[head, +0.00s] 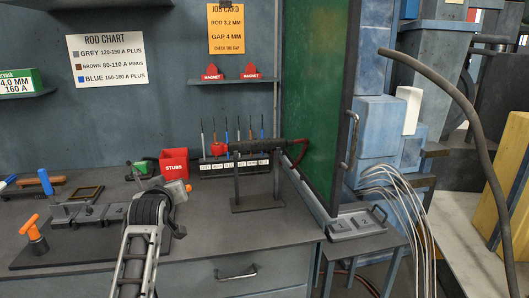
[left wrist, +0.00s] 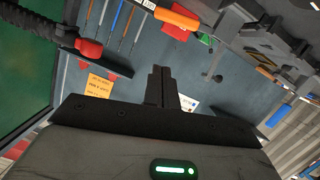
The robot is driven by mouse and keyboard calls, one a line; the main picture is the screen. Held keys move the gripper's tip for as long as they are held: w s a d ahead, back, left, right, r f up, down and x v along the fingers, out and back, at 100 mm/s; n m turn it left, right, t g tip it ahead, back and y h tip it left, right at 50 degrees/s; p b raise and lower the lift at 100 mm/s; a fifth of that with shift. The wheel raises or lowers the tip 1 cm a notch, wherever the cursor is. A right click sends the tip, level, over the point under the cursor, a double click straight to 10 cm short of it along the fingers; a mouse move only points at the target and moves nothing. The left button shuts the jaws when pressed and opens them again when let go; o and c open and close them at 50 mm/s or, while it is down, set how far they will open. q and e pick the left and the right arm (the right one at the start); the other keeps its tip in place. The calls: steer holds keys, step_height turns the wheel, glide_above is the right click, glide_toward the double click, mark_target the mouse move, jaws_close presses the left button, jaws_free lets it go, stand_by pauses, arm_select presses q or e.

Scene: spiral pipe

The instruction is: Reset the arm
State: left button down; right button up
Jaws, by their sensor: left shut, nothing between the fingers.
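My left arm comes up from the bottom of the head view, over the front of the workbench (head: 245,238). Its wrist bends above the bench, left of the dark stand (head: 257,190), and the fingers are hard to make out there. In the left wrist view my left gripper (left wrist: 161,72) has its two dark fingers together, with nothing between them. My right gripper is not in the frames.
A red stubs box (head: 174,163) and a rod rack (head: 235,166) stand at the back. A fixture plate (head: 85,245) with an orange-handled clamp (head: 32,230) lies left. A green screen (head: 317,100) borders the bench's right. The bench front right is clear.

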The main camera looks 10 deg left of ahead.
arm_select(q)
steer(key=s+d+f+m+g+h, duration=0.1)
steer(key=s+d+f+m+h, duration=0.2)
steer(key=s+f, duration=0.65)
steer(key=s+d+f+m+g+h, duration=0.1)
steer(key=s+d+f+m, duration=0.2)
steer(key=s+d+f, duration=0.6)
steer(key=s+d+f+m+g+h, duration=0.1)
steer(key=s+d+f, duration=0.2)
steer(key=s, duration=0.6)
steer(key=s+d+f+m+g+h, duration=0.1)
steer(key=s+d+f+h, duration=0.1)
steer(key=s+f, duration=0.4)
steer(key=s+d, duration=0.1)
steer(key=s, duration=0.2)
steer(key=shift+s+d+m, duration=0.25)
steer(key=shift+m, duration=0.15)
